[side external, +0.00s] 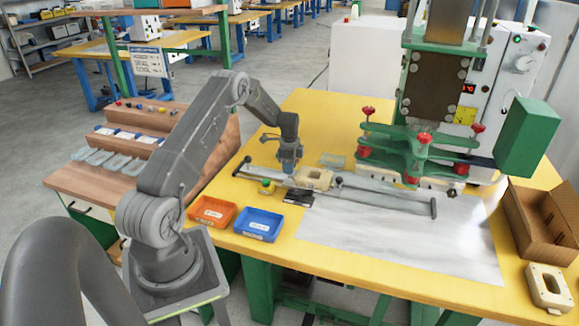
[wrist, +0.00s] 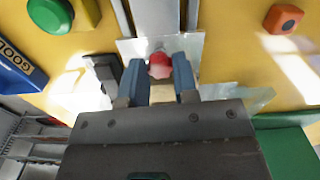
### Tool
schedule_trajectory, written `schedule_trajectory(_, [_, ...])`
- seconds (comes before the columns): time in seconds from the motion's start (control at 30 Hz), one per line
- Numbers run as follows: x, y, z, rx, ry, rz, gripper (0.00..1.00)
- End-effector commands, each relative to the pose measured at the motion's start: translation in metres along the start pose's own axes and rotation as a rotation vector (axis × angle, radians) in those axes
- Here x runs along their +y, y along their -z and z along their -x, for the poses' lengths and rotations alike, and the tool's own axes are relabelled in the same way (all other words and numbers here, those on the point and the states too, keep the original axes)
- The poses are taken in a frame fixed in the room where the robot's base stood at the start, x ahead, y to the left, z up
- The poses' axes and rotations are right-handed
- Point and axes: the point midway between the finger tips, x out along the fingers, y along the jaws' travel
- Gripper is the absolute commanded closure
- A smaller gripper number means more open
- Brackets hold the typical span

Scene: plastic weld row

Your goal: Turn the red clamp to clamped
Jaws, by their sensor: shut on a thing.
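My gripper (side external: 289,168) is low over the back left of the yellow table, beside the metal rail fixture (side external: 385,197). In the wrist view, the two blue fingers of my gripper (wrist: 160,72) are closed on either side of the red clamp (wrist: 160,62), a small red knob over a pale metal plate (wrist: 131,47). The fingers hide part of its sides, and I cannot tell which way it is turned. In the side view the red clamp is hidden at my gripper.
A cream part (side external: 318,179) sits at the fixture, right of my gripper. A green button (side external: 267,186), an orange bin (side external: 211,213) and a blue bin (side external: 258,225) are nearby. The green press (side external: 420,150) stands to the right. The metal sheet (side external: 400,245) in front is clear.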

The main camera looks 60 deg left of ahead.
Motion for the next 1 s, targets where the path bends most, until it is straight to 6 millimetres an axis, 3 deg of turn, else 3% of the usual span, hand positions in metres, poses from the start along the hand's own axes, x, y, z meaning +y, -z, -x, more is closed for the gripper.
schedule_trajectory(0.27, [0.0003,0.0001,0.0002,0.000,-0.002,0.061,0.96])
schedule_trajectory(1.0, [0.0001,0.0001,0.0002,-0.001,-0.001,0.490,0.96])
